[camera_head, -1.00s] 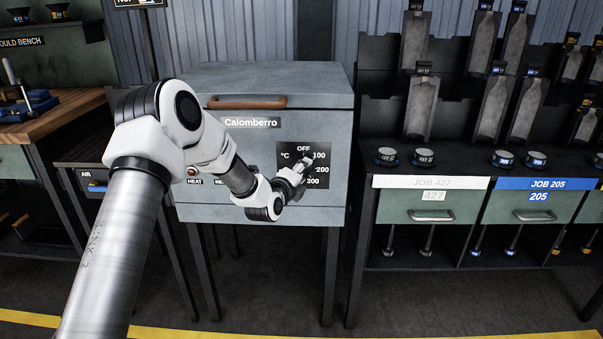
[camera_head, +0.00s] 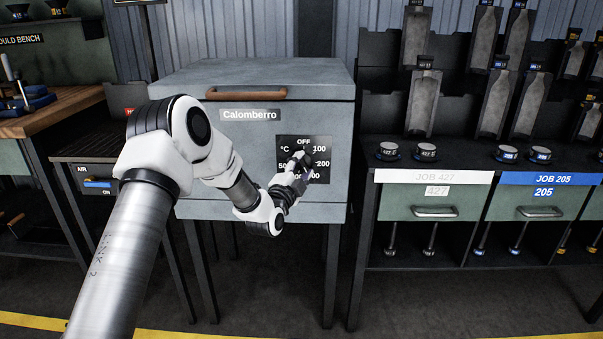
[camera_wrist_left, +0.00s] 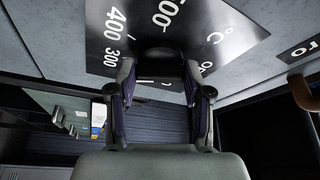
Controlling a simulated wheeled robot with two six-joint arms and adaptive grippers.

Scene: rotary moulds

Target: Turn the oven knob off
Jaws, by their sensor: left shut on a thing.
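The grey oven (camera_head: 197,107) labelled Calomberro has a black dial panel (camera_head: 323,175) on its front, with OFF at the top and temperature numbers around it. The dark oven knob (camera_head: 303,156) sits in the middle of the panel, partly covered by my gripper. My left gripper (camera_head: 302,162) is shut on the knob from the front, slightly from below. In the left wrist view the knob (camera_wrist_left: 160,56) shows as a dark round shape between the two fingertips. Its pointer mark is hidden, so its setting cannot be read. My right gripper is not in view.
A brown lid handle (camera_head: 246,93) runs along the oven's upper front. A rack with drawers marked JOB 427 (camera_head: 432,177) and JOB 205 (camera_head: 541,183) stands to the right. A wooden bench (camera_head: 60,118) is at the left. The floor in front is open.

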